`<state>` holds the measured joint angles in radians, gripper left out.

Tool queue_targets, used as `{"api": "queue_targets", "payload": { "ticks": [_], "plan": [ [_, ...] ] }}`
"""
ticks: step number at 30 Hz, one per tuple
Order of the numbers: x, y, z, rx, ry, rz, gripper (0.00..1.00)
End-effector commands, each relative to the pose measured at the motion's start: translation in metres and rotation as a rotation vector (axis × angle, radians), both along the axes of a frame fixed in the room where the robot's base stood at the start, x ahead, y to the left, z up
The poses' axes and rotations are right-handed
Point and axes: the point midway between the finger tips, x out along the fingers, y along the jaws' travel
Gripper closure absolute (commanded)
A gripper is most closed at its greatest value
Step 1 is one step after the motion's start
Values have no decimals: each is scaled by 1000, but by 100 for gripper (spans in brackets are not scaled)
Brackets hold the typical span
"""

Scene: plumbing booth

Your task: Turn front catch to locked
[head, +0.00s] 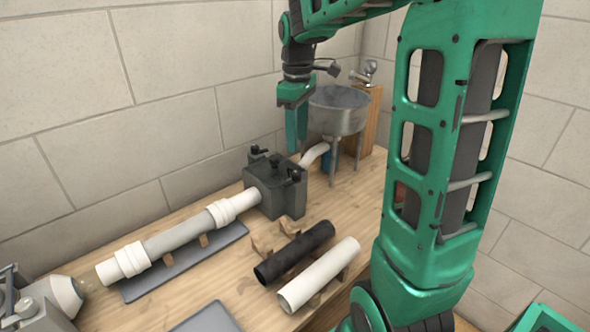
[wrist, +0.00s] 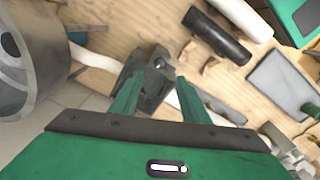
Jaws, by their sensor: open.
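A dark grey clamp block (head: 268,192) sits on the workbench around the white pipe line. Small black catches stand on its top: one at the near right (head: 292,174), another at the back left (head: 256,152), with a knob between them. I cannot tell whether the near one is locked. My gripper (head: 296,128) points down, open and empty, above the block's far right side and apart from it. In the wrist view, the block (wrist: 150,86) shows between and beyond my two green fingers (wrist: 158,78), which partly hide it.
A metal basin on legs (head: 338,112) stands close right of my gripper. A white pipe (head: 180,236) runs left from the block over a grey tray. A black pipe (head: 294,252) and a loose white pipe (head: 320,275) lie in front on wooden rests. The wall is behind.

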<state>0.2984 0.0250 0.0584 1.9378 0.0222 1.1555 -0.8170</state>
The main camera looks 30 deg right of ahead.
Motion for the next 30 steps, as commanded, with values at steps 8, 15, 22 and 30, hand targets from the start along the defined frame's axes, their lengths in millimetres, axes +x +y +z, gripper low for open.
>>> {"api": "queue_targets", "payload": {
  "ticks": [8, 15, 22, 30],
  "plan": [
    [0, -1, -32, 1, 3, 3, 58],
    [0, -2, -74, 1, 4, 1, 58],
    [1, -2, -100, 1, 2, 1, 58],
    [1, -2, -107, 0, 0, 0, 58]
  ]
}}
